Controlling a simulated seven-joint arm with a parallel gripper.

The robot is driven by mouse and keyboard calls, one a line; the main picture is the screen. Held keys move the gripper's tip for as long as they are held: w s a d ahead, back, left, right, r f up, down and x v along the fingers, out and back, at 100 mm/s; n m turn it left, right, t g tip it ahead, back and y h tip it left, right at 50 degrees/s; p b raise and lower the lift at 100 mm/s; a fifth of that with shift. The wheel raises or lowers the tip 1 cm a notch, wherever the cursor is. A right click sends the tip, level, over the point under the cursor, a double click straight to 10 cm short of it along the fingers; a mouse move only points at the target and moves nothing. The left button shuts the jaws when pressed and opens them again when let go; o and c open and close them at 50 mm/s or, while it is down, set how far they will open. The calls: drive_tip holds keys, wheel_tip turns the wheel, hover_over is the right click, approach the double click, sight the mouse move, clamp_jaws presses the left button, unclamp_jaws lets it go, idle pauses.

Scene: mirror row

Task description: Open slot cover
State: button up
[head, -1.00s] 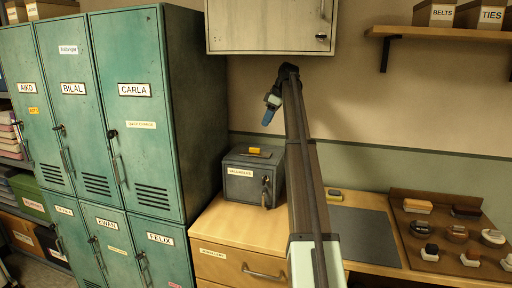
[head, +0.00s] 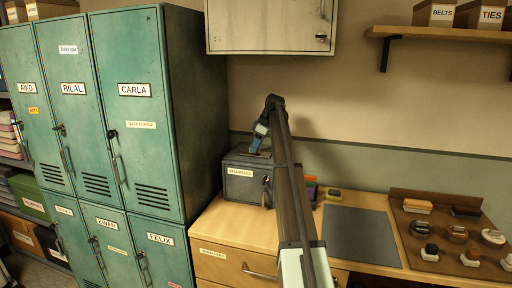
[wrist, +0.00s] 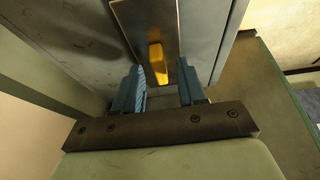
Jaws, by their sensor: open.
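The grey metal box labelled VALUABLES (head: 238,187) stands on the wooden counter. In the wrist view its top carries a grey-brown slot cover plate (wrist: 150,28) with an upright orange-yellow tab (wrist: 158,62). In the head view the tab is hidden behind my gripper (head: 259,143), which is just over the box top, pointing down. In the wrist view my gripper (wrist: 160,82) is open, its blue fingers on either side of the tab's line. I cannot tell whether a finger touches the tab. Whether the cover lies fully over the slot is not clear.
A key (head: 266,192) sticks out of the box front. Teal lockers (head: 150,100) stand close on the left. A wall cabinet (head: 270,25) hangs above. Coloured items (head: 310,188) stand right of the box, beside a clear grey mat (head: 362,235) and a brown brush board (head: 410,205).

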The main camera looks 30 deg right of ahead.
drive_tip(key=shift+w+f, duration=0.1)
drive_tip(key=shift+f, duration=0.05)
drive_tip(key=shift+c, duration=0.3)
clamp_jaws()
idle(0.4)
